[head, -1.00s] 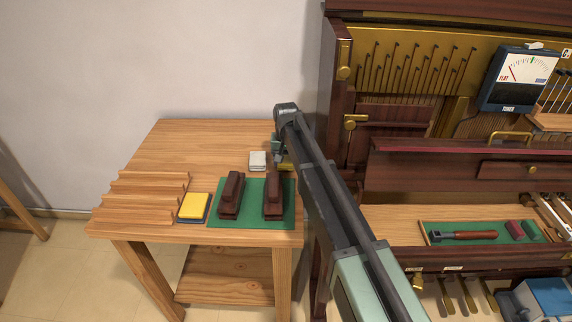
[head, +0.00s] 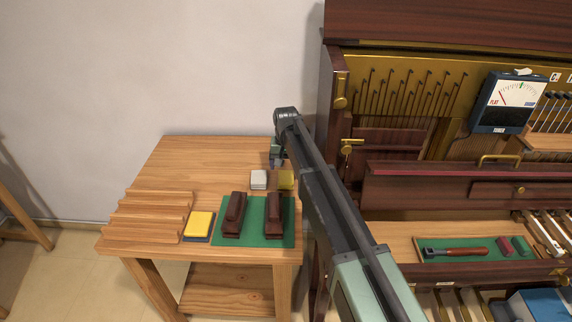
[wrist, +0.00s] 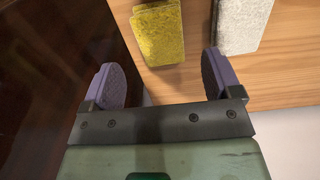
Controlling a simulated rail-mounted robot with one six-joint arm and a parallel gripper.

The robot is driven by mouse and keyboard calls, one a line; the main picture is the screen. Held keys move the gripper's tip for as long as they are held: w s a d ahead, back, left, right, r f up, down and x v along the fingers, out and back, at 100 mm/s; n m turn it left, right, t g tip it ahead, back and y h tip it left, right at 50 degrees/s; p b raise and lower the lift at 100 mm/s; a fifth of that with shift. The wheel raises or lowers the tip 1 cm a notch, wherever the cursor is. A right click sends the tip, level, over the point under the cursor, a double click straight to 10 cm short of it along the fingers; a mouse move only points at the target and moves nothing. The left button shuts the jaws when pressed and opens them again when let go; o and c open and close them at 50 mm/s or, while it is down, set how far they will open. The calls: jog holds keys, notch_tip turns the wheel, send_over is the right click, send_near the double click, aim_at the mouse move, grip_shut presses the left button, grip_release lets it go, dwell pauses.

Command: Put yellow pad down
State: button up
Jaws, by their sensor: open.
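A mottled olive-yellow pad (head: 286,179) lies on the wooden table near its right edge. It also shows in the wrist view (wrist: 160,35), beyond my fingertips and apart from them, on bare wood. My gripper (wrist: 163,80) is open, with its two purple-grey pads wide apart and nothing between them. In the head view my gripper (head: 277,161) is just above and behind the yellow pad, partly hidden by my arm. A brighter yellow block (head: 200,222) lies on a dark blue one at the table's front.
A pale grey pad (head: 259,179) lies left of the yellow pad. Two dark brown blocks (head: 234,214) stand on a green mat (head: 252,238). A ridged wooden rack (head: 145,215) is at the left. The piano (head: 332,140) rises close on the right. The back of the table is clear.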

aim_at(286, 177)
notch_tip(286, 177, up, 5)
jog(key=p, duration=0.3)
jog(key=shift+r, duration=0.2)
jog(key=s+d, duration=0.7)
jog(key=s, duration=0.3)
jog(key=s+d+r+p, duration=0.1)
jog(key=s+d, duration=0.6)
jog(key=s, duration=0.4)
jog(key=s+d+r+p, duration=0.1)
jog(key=s+d, duration=0.7)
jog(key=s, duration=0.2)
jog(key=shift+s, duration=0.15)
jog(key=shift+d+r, duration=0.1)
